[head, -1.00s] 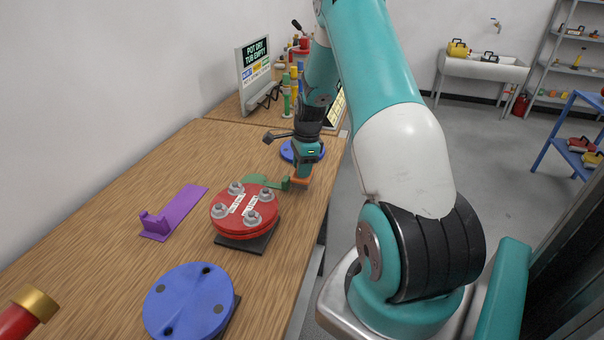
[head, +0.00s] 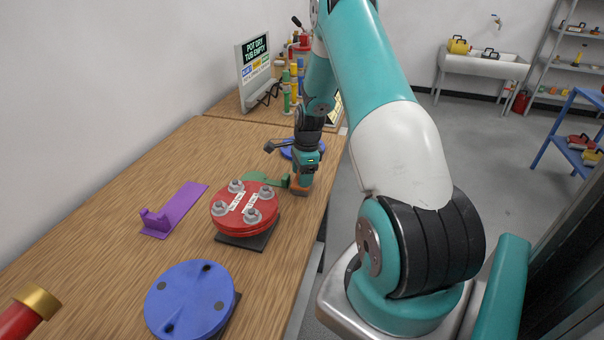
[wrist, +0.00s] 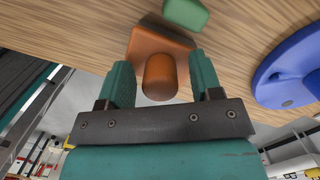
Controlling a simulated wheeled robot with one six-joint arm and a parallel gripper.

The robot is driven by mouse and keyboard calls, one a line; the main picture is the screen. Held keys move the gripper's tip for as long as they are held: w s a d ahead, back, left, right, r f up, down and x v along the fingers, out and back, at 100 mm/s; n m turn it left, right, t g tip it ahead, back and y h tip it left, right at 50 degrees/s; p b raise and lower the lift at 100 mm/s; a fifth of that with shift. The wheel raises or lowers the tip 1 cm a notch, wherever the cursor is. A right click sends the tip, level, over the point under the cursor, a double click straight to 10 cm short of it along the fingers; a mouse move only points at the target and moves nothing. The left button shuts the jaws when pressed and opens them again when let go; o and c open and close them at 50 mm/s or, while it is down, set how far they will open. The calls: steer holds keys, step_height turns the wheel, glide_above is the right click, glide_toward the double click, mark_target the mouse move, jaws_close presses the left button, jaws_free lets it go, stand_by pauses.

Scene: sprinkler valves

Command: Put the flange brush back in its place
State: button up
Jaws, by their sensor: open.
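An orange block with a rounded upright handle, which looks like the flange brush (wrist: 160,75), stands by the right edge of the wooden bench. It also shows in the head view (head: 299,189), just below my gripper (head: 303,177). In the wrist view my gripper (wrist: 158,88) is open, with its two fingers on either side of the rounded handle and gaps visible. I cannot tell which place belongs to the brush. A purple holder (head: 177,209) with a raised end lies empty at the left. A green piece (head: 264,180) lies behind the red flange, close to the orange block.
The red bolted flange (head: 245,207) sits on a dark base in front of my gripper. A blue disc (head: 188,301) is nearer, and another blue disc (head: 288,153) lies behind my gripper. A sign stand (head: 254,72) is at the back. The bench's left side is mostly clear.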

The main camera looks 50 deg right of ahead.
step_height(320, 180, up, 12)
steer(key=d+b, duration=0.1)
steer(key=b, duration=0.2)
steer(key=a+r+n, duration=0.3)
steer(key=a+n, duration=0.1)
steer(key=a, duration=0.4)
steer(key=a+r+n+y, duration=0.1)
steer(key=a+r+n, duration=0.2)
steer(key=a+n, duration=0.3)
steer(key=a+r+n, duration=0.3)
steer(key=a, duration=0.6)
steer(key=s+a+r+n+y, duration=0.1)
steer(key=s+a+r+n, duration=0.1)
steer(key=s+a+n, duration=0.7)
steer(key=s+a+r+n+y, duration=0.1)
steer(key=s+a+n, duration=0.9)
steer(key=s, duration=0.1)
steer(key=shift+s+a+r+g, duration=0.3)
steer(key=shift+r+g, duration=0.1)
